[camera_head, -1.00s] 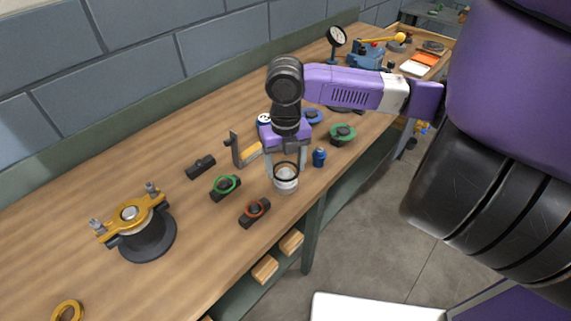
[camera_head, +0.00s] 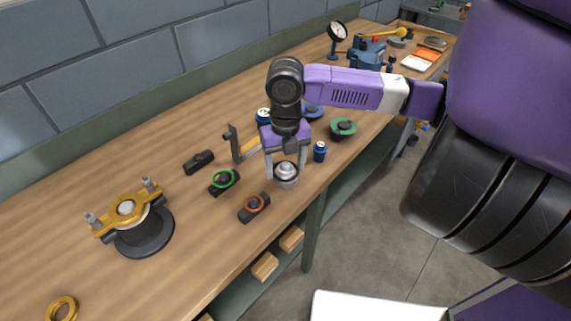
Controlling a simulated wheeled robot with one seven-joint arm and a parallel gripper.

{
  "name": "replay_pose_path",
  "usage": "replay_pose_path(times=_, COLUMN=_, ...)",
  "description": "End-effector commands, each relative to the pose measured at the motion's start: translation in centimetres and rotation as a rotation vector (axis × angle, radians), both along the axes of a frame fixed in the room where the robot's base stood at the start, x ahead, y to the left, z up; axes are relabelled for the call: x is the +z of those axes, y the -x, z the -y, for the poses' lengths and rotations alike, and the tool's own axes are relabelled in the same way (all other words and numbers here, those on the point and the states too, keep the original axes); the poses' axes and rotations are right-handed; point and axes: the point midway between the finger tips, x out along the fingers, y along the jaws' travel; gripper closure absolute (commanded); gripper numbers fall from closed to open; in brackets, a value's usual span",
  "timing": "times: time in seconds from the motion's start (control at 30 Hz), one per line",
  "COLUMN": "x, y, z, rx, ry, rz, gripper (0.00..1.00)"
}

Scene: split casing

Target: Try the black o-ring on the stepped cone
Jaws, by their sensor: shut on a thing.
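The black o-ring (camera_head: 286,179) is held between the fingers of my gripper (camera_head: 287,169) and shows as a thin dark loop. The pale stepped cone (camera_head: 286,170) stands near the front edge of the bench, directly under my gripper. The o-ring appears to be around the cone, with the cone's top rising through it. I cannot tell whether the ring touches a step. The fingers straddle the cone on its left and right sides.
Holders with a red ring (camera_head: 254,204) and a green ring (camera_head: 223,180) lie left of the cone. A blue can (camera_head: 320,152) stands close on the right. A bracket (camera_head: 234,144) stands behind. The casing with a gold clamp (camera_head: 127,210) is far left.

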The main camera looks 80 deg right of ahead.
Motion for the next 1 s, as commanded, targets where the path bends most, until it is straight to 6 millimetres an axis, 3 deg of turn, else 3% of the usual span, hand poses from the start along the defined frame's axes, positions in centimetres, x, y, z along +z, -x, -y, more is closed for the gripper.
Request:
replay_pose_path(times=0.43, x=-1.12, y=0.00, z=0.00, rx=0.000, ry=0.000, rz=0.000, gripper=0.90)
replay_pose_path(times=0.47, x=-1.04, y=0.00, z=0.00, rx=0.000, ry=0.000, rz=0.000, gripper=0.30)
replay_pose_path(times=0.57, x=-1.00, y=0.00, z=0.00, rx=0.000, ry=0.000, rz=0.000, gripper=0.11)
replay_pose_path(times=1.0, x=-0.49, y=0.00, z=0.01, rx=0.000, ry=0.000, rz=0.000, gripper=0.09)
